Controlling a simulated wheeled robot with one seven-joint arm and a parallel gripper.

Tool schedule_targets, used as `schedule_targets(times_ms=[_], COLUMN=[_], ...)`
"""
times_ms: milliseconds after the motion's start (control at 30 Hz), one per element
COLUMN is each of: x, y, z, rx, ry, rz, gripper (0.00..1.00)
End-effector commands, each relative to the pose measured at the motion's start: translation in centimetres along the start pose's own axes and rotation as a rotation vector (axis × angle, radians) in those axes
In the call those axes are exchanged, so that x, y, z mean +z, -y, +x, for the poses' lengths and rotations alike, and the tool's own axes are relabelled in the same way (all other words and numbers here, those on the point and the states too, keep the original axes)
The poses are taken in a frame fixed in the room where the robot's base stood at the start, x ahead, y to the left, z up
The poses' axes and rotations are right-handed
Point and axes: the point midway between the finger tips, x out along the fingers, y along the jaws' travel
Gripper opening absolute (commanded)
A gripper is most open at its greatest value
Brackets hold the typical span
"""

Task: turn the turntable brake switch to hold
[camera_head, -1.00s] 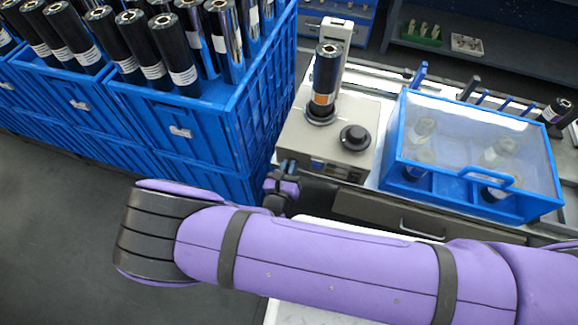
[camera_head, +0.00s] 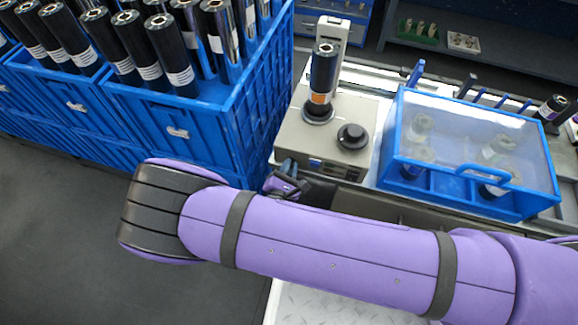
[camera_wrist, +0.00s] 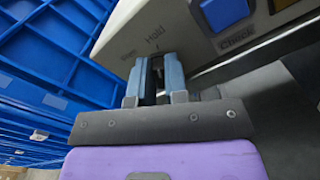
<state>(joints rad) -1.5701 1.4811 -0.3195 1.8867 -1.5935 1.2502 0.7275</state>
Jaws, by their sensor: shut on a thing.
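The beige turntable unit (camera_head: 293,135) stands on the bench and carries a dark film roll (camera_head: 323,75) upright on a round base. Its front panel (camera_wrist: 125,41) shows in the wrist view, with the word "Hold" above my fingers and a second, hard-to-read label to the left. My gripper (camera_wrist: 158,72) is at this panel, its two blue fingers shut on the brake switch. The switch itself is almost wholly hidden between the fingers, so its exact angle cannot be told. In the head view my gripper (camera_head: 286,170) is at the unit's front left corner, partly behind my arm.
A blue button (camera_wrist: 224,12) labelled "Check" is on the panel, right of my fingers. Blue crates (camera_head: 180,131) with several dark rolls stand close on the left. A black knob (camera_head: 352,136) tops the unit. A blue-framed clear box (camera_head: 470,196) stands right.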

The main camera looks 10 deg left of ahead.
Motion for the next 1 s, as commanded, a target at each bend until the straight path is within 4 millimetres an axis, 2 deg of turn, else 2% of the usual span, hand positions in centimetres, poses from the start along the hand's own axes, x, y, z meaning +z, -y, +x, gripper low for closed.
schedule_targets(times_ms=[567, 600, 667, 700, 1000], x=[-0.05, -0.05, -0.04, -0.03, -0.05], y=[0.04, 0.04, 0.04, 0.04, -0.03], z=[-0.08, -0.08, -0.07, -0.06, -0.10], rx=[0.000, 0.000, 0.000, 0.000, -0.001], ry=[-0.002, -0.002, -0.002, -0.002, 0.000], rz=[0.029, 0.029, 0.029, 0.029, 0.029], gripper=[0.00, 0.23, 0.37, 0.39, 0.39])
